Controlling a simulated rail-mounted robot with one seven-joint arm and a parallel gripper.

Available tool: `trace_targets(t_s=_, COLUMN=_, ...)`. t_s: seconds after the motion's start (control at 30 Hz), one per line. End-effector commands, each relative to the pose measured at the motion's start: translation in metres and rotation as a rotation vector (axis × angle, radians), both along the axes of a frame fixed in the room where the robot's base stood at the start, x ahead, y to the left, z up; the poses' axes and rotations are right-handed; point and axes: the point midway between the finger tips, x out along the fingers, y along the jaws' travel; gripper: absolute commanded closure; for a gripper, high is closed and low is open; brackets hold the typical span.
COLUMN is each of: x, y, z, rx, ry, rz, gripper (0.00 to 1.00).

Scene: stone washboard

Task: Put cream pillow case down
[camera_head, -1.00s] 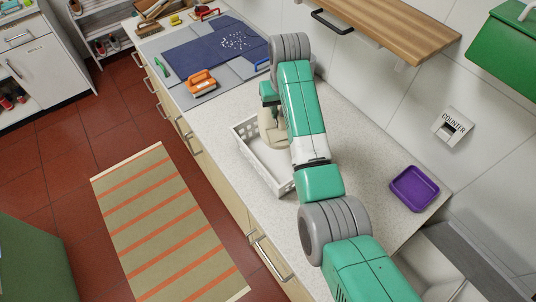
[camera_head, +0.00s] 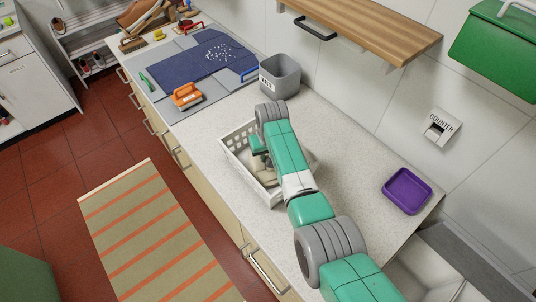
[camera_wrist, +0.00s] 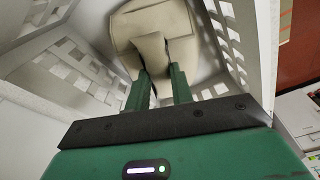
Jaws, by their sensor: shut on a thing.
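The cream pillow case (camera_wrist: 160,32) is bunched in the wrist view, with a fold between my two green fingers. It also shows in the head view (camera_head: 267,178), low inside the white slotted basket (camera_head: 236,168) and partly hidden by my arm. My gripper (camera_wrist: 158,76) is shut on the pillow case and points down into the basket; it shows small in the head view (camera_head: 258,152). The basket's slotted walls (camera_wrist: 62,62) surround the cloth in the wrist view. Whether the cloth bears on the basket floor is hard to tell.
A grey bin (camera_head: 281,78) stands behind the basket, near the wall. A purple tray (camera_head: 407,191) lies to the right. A blue cloth (camera_head: 205,62) and an orange-handled brush (camera_head: 186,95) lie at the far left. A wooden shelf (camera_head: 375,25) overhangs the counter.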

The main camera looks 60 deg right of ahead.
Motion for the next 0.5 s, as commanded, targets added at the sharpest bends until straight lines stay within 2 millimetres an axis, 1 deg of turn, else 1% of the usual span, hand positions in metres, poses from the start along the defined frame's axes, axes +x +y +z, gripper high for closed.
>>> trace_targets(t_s=0.1, x=0.0002, y=-0.0002, z=0.001, rx=-0.001, ry=-0.001, rz=0.0, gripper=1.0)
trace_targets(t_s=0.23, x=0.0001, y=0.0, z=-0.0032, rx=0.0, ry=0.0, rz=0.0, gripper=1.0)
trace_targets(t_s=0.27, x=0.0001, y=0.0, z=-0.0032, rx=0.0, ry=0.0, rz=0.0, gripper=0.75)
trace_targets(t_s=0.3, x=0.0001, y=0.0, z=-0.0022, rx=0.0, ry=0.0, rz=0.0, gripper=0.67)
trace_targets(t_s=0.37, x=0.0001, y=0.0, z=-0.0022, rx=0.0, ry=0.0, rz=0.001, gripper=0.56)
trace_targets(t_s=0.5, x=0.0001, y=0.0001, z=-0.0021, rx=0.0, ry=0.0, rz=0.0, gripper=0.55)
